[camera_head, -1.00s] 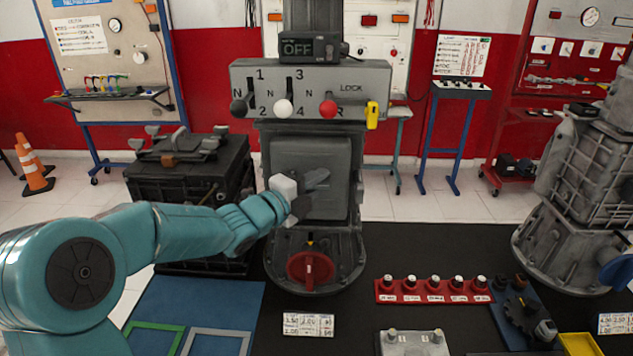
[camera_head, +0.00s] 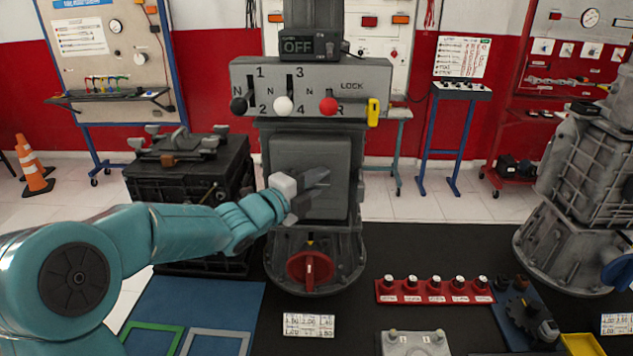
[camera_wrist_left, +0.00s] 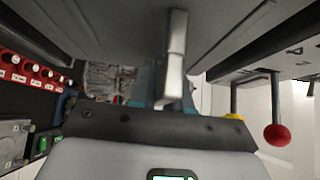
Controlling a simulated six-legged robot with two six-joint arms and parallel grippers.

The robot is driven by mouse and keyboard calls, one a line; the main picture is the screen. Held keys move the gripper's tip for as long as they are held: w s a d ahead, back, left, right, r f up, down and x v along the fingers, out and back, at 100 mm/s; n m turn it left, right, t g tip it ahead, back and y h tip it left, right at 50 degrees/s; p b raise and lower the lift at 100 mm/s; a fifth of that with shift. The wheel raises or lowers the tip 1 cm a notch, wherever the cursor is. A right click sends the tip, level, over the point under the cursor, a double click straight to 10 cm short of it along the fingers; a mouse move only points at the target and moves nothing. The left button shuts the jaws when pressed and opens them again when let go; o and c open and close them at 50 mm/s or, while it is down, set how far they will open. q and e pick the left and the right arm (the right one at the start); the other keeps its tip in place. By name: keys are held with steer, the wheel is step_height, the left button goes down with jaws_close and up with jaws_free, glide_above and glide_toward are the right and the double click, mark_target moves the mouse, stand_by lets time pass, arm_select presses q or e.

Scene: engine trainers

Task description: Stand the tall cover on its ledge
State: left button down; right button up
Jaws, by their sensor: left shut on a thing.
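The tall cover (camera_head: 290,155) is a dark grey upright panel at the front of the grey engine trainer, below its lever box. My left gripper (camera_head: 313,187) reaches in from the left and is shut at the cover's front. In the left wrist view a pale metal handle-like bar (camera_wrist_left: 177,55) stands between the gripper and the grey cover face (camera_wrist_left: 110,25). The cover looks upright. The ledge is hard to make out, and I cannot tell whether the cover's lower edge touches it. My right gripper is out of view.
The lever box (camera_head: 350,75) with black, white and red knobs juts out above the cover. A red handwheel (camera_head: 310,268) is below. A black crate (camera_head: 190,185) stands to the left. A red strip of knobs (camera_head: 432,291) lies at front right.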

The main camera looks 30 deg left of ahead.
arm_select(q)
steer(key=shift+r, duration=0.1)
stand_by(0.3)
steer(key=shift+b, duration=0.45)
steer(key=shift+b, duration=0.35)
stand_by(0.5)
steer(key=shift+f+b, duration=0.65)
steer(key=shift+b, duration=0.3)
stand_by(0.6)
steer(key=c, duration=1)
jaws_free()
steer(key=shift+s, duration=0.1)
steer(key=shift+f, duration=0.25)
steer(key=s+a+b, duration=0.2)
steer(key=s, duration=1.4)
steer(key=shift+a+r+b, duration=0.15)
steer(key=shift+b, duration=0.15)
